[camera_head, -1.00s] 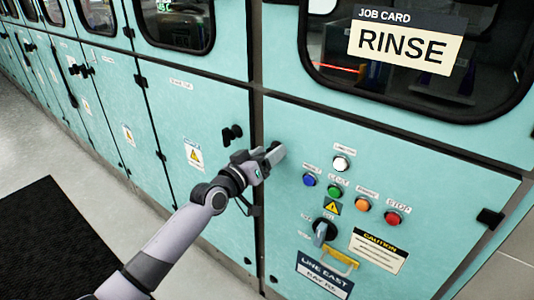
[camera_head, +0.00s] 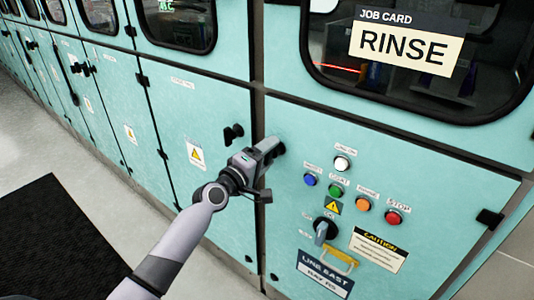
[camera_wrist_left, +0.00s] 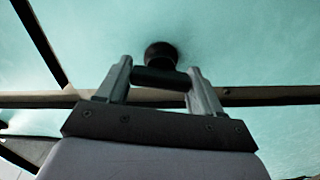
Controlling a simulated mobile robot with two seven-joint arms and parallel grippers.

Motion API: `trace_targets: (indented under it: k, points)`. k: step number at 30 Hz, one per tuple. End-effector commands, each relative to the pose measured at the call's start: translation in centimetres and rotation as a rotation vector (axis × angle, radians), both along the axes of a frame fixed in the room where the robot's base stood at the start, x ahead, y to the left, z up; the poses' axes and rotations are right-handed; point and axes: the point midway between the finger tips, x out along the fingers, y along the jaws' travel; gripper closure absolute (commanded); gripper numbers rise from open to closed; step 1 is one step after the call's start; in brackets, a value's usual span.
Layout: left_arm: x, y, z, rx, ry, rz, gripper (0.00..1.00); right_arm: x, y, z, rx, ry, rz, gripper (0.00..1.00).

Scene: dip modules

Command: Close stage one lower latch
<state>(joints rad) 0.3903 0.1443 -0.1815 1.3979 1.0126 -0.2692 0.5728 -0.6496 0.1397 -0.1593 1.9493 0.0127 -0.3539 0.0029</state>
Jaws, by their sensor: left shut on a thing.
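My left gripper (camera_head: 270,147) reaches the teal lower panel (camera_head: 400,165) near its upper left corner. It is shut on a black latch (camera_head: 281,148), mostly hidden behind the fingers in the head view. In the left wrist view, the latch's round base (camera_wrist_left: 161,52) sits against the teal surface. Its dark handle bar (camera_wrist_left: 160,78) lies crosswise between the two fingers of my left gripper (camera_wrist_left: 163,85). My right gripper is not in view.
Another black latch (camera_head: 233,133) sits on the neighbouring door, close to my gripper. Coloured buttons (camera_head: 336,190), a rotary switch (camera_head: 325,231) and a yellow handle (camera_head: 341,261) are to the right. A dark window (camera_head: 470,95) with a RINSE card is above. A black mat (camera_head: 55,245) lies on the floor.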

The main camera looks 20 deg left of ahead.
Motion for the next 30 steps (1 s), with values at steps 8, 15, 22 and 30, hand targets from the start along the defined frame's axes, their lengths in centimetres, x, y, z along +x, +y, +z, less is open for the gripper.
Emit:
trace_targets:
  k: [8, 15, 22, 30]
  points:
    - [-0.02, -0.05, -0.1, -0.146, 0.055, -0.002, 0.64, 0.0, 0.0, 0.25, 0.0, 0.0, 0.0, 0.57]
    - [-0.02, -0.05, -0.14, -0.201, 0.074, -0.001, 0.64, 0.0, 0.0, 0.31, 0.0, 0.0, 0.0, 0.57]
    - [-0.01, -0.03, -0.16, -0.213, 0.079, -0.001, 0.64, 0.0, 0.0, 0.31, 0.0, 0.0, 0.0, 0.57]
    - [-0.01, -0.04, -0.15, -0.214, 0.079, -0.001, 0.27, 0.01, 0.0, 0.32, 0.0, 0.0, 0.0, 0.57]
